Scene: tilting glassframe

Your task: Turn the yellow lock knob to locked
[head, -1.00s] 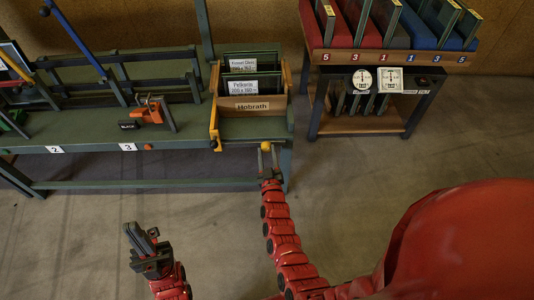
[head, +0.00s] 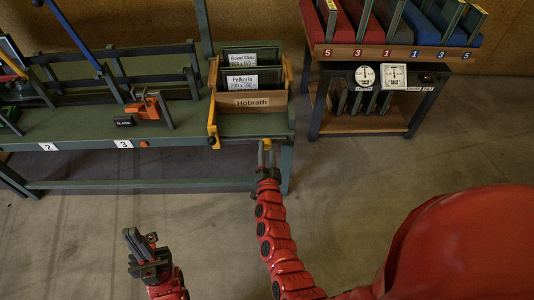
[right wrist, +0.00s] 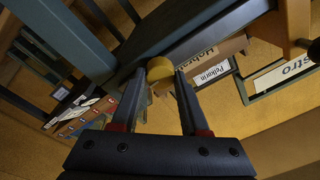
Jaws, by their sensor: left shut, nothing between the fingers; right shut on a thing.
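The yellow lock knob (right wrist: 159,69) shows as a round yellow piece between the fingertips in the right wrist view. In the head view it is at the front edge of the green bench, below the wooden box, largely hidden by my gripper. My right gripper (head: 265,148) reaches up to it and is shut on it, one finger on each side; the fingers also show in the right wrist view (right wrist: 162,76). I cannot read the lock position. My left gripper (head: 134,238) is shut and empty, low over the floor, away from the bench.
The wooden box (head: 252,103) labelled Hobrath holds glass frames on the green bench (head: 70,139). A yellow bar (head: 212,122) stands at its left side. An orange tool (head: 148,107) lies further left. A rack (head: 395,57) with coloured slots stands at the right. The floor in front is clear.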

